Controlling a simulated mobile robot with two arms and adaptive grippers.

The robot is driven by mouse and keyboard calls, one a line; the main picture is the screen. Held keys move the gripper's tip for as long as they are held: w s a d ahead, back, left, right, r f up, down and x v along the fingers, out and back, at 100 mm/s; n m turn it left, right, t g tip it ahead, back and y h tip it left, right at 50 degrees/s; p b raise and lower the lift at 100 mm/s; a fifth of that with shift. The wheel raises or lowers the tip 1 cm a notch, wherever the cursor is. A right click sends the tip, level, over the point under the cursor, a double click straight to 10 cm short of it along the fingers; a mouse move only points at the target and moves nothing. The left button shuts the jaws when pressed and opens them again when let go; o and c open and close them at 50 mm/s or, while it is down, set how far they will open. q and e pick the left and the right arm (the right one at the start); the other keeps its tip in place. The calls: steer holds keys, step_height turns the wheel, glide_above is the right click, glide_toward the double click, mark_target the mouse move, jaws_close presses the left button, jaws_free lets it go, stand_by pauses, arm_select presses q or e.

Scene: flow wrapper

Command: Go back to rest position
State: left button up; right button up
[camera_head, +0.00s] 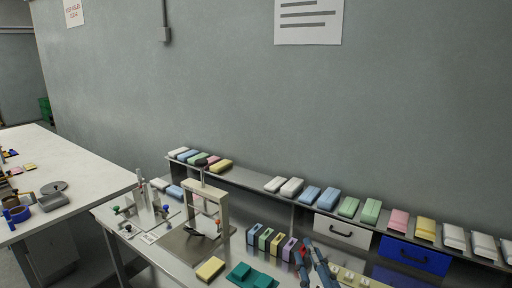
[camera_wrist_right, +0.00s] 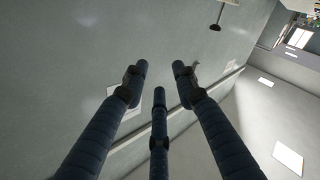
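My right gripper (camera_head: 314,255) shows at the bottom of the head view, in front of the metal bench. Its dark blue fingers point upward. In the right wrist view the fingers of the right gripper (camera_wrist_right: 159,78) stand apart with nothing between them. My left gripper is in neither view.
The metal bench (camera_head: 140,253) carries a press-like frame (camera_head: 223,214), colored blocks with slots (camera_head: 266,240) and teal parts (camera_head: 239,271). A shelf behind holds several wrapped packs (camera_head: 398,220). A blue drawer (camera_head: 412,257) is below. A white table (camera_head: 88,172) stands left.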

steer(key=s+d+f+m+g+h, duration=0.1)
steer(key=s+d+f+m+g, duration=0.15)
steer(key=f, duration=0.35)
steer(key=s+d+f+m+g+h, duration=0.1)
steer(key=s+d+f+g+h, duration=0.15)
steer(key=f, duration=0.35)
steer(key=s+d+f+m+g+y, duration=0.15)
steer(key=s+f+g, duration=0.35)
steer(key=s+f, duration=0.55)
steer(key=s+d+f+m+g, duration=0.2)
steer(key=s+f+g, duration=0.4)
steer(key=s, duration=0.7)
step_height(320, 180, down, 28)
steer(key=s, duration=0.2)
steer(key=s+d+f+g+b, duration=0.1)
steer(key=s+d+f, duration=0.2)
steer(key=s+f, duration=1.3)
steer(key=shift+s+f+g+h, duration=0.15)
steer(key=shift+s+g+h, duration=0.15)
steer(key=shift+s, duration=0.25)
